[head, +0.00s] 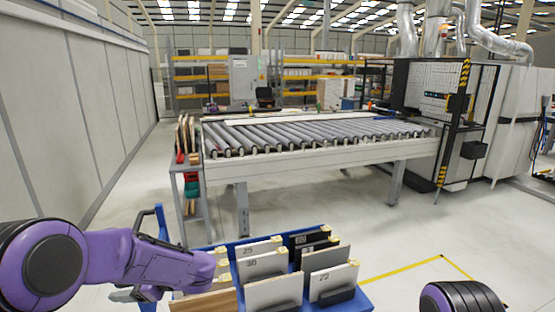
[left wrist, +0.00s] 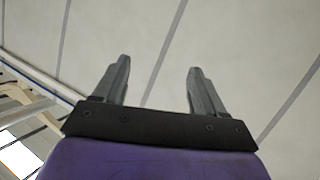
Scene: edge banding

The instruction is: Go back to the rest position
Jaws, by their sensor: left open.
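My left gripper (left wrist: 157,85) is open in the left wrist view, with nothing between its two grey fingers. My right gripper is not in view; only a dark, rounded part of my right arm shows at the bottom right.
A blue cart (head: 362,301) holds several upright numbered boards, including a white board (head: 333,281) marked 22. Behind it stands a roller conveyor (head: 310,153), with a small rack (head: 190,175) at its left end. A machine (head: 432,85) stands right. Open floor (head: 420,220) lies right of the cart.

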